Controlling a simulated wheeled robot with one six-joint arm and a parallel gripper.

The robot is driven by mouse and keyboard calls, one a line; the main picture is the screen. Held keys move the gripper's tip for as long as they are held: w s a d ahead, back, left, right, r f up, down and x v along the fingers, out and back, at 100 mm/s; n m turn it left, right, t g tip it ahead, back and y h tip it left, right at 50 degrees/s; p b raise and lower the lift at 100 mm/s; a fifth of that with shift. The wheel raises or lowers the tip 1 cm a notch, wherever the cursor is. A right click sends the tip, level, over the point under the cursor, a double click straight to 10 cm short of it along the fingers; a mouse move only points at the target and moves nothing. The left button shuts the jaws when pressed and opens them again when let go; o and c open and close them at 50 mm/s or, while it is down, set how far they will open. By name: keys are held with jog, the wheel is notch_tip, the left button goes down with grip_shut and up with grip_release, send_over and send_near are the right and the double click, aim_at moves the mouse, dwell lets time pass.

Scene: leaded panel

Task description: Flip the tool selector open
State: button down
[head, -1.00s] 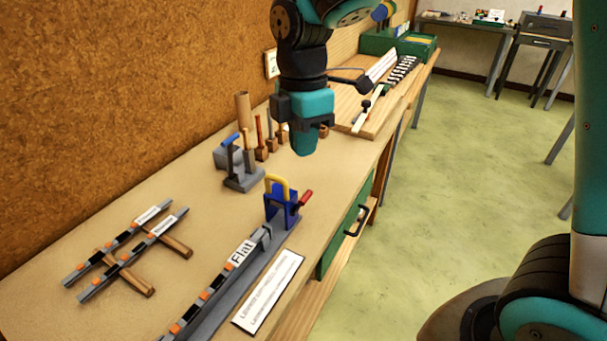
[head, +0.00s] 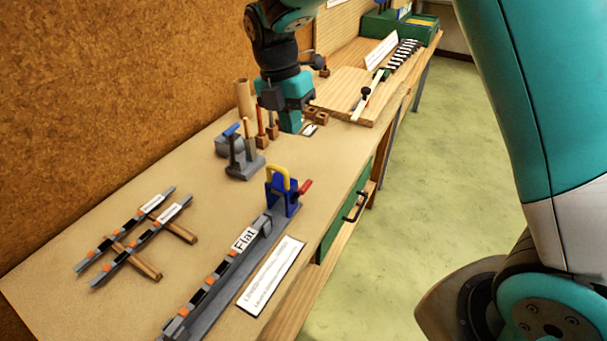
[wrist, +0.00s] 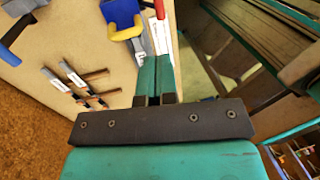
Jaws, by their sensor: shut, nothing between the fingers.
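A blue bracket (head: 283,196) with a yellow loop handle (head: 279,174) and a red lever (head: 304,186) stands upright at the far end of a grey rail (head: 213,299) labelled "Flat". I cannot tell for sure which part is the tool selector. The wrist view shows the blue bracket (wrist: 124,31) and red lever (wrist: 159,9) at the top, beyond the fingertips. My gripper (head: 291,126) points down beyond the bracket, apart from it. In the wrist view my gripper's teal fingers (wrist: 155,75) are together and empty.
A grey stand with a blue-topped handle (head: 243,165) is left of the bracket. Wooden blocks (head: 318,116) and a cardboard tube (head: 243,98) stand near my gripper. Two slotted bars (head: 140,240) lie on wooden strips at left. A printed card (head: 270,275) lies by the rail.

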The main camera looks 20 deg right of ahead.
aim_at(305, 185)
jog(key=f+p, duration=0.1)
jog(key=f, duration=0.3)
jog(key=s+d+f+p, duration=0.1)
jog(key=f, duration=0.3)
jog(key=s+f+p, duration=0.1)
jog(key=f, duration=0.3)
jog(key=shift+d+f, duration=0.35)
jog(key=shift+f, duration=0.05)
jog(key=shift+f, duration=0.1)
